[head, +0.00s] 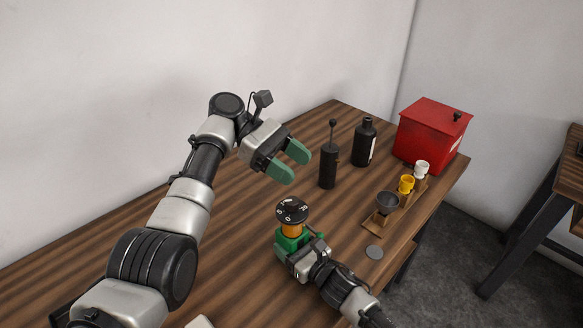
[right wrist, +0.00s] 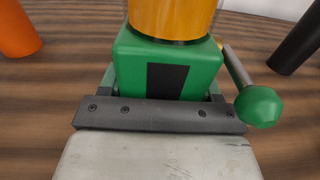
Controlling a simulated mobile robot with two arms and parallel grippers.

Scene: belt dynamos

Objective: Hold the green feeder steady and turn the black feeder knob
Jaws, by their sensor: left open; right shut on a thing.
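The green feeder (head: 284,245) stands upright on the table, with an orange-yellow cylinder above its green base. Its round black knob (head: 292,209) with white numbers sits on top. My right gripper (head: 301,254) is shut on the green base from the front right. The right wrist view shows the green base (right wrist: 125,65) against this gripper, and the yellow cylinder (right wrist: 172,15) above it; the knob is out of that view. My left gripper (head: 289,163) is open and empty, above and behind the knob and apart from it.
A black hand grinder (head: 328,167) and a black bottle (head: 364,143) stand behind. A red box (head: 432,132) is at the back right. The table left of the feeder is clear.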

